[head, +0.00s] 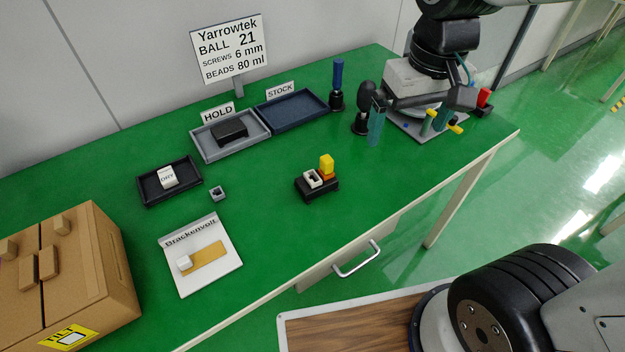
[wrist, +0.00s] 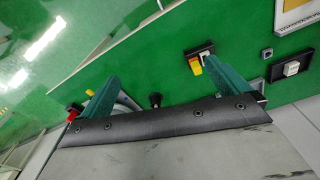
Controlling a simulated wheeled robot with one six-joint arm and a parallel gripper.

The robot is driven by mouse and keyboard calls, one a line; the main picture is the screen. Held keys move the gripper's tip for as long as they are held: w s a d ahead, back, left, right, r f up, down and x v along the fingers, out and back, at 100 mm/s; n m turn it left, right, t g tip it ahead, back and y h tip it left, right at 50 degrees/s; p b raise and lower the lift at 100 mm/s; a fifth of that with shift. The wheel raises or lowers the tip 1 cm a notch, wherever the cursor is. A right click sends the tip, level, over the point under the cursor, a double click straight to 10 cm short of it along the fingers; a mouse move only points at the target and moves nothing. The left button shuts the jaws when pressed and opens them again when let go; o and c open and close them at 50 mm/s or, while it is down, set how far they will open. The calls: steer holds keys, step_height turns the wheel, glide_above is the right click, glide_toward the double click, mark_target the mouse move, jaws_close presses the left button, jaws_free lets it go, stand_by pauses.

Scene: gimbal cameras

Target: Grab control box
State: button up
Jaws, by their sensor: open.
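A small black box (head: 317,190) with a white socket-like part and a yellow-and-orange block on top sits on the green table, right of its middle; it looks most like the control box, though no label confirms this. It also shows in the wrist view (wrist: 207,51), just beyond the right fingertip. A plain dark block (head: 229,131) lies in the grey HOLD tray (head: 205,157). My gripper (head: 400,138) has teal fingers spread wide, with nothing held between them. It is up and to the right of the black box, apart from it. The wrist view also shows it (wrist: 164,72).
A blue STOCK tray (head: 312,122), black DRY tray (head: 146,201), small grey cube (head: 217,193), white Brackenvolt board (head: 207,285) and cardboard box (head: 115,270) occupy the table. A blue-handled tool (head: 338,75) stands upright behind. Table is clear between the black box and front edge.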

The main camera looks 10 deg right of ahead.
steer(key=w+a+f+n, duration=0.1)
steer(key=w+a+f, duration=0.6)
steer(key=w, duration=0.1)
steer(key=n, duration=0.1)
glide_above(316, 175)
steer(key=shift+g, duration=0.4)
steer(key=f, duration=0.7)
steer(key=shift+w+d+f, duration=0.2)
steer(key=shift+d+f, duration=0.05)
steer(key=shift+f, duration=0.05)
steer(key=f, duration=0.8)
steer(key=shift+s+a+f, duration=0.15)
steer(key=shift+s+f, duration=0.05)
steer(key=c, duration=1)
